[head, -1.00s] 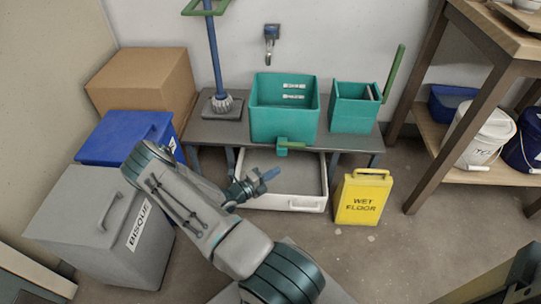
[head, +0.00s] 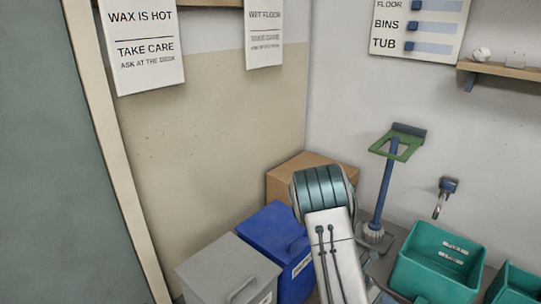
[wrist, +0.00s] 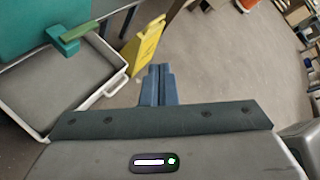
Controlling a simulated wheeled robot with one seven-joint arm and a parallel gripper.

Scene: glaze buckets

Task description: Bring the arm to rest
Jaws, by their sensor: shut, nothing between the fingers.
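My gripper (wrist: 158,85) shows in the wrist view with its two blue fingers shut together and nothing between them. It is over open floor, with the white tray (wrist: 112,83) to its left and the yellow wet floor sign (wrist: 146,42) just beyond. In the head view only my raised arm shows, in front of the cardboard box (head: 290,172) and beside the blue bin (head: 262,232); the fingers are hidden or below the frame.
A grey bin (head: 225,275) stands left of the blue bin. A teal tub (head: 432,262) sits at right, with a second teal tub (head: 515,285) beside it. A green-headed tool (head: 388,175) stands behind. Grey floor (wrist: 220,60) is clear ahead of the fingers.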

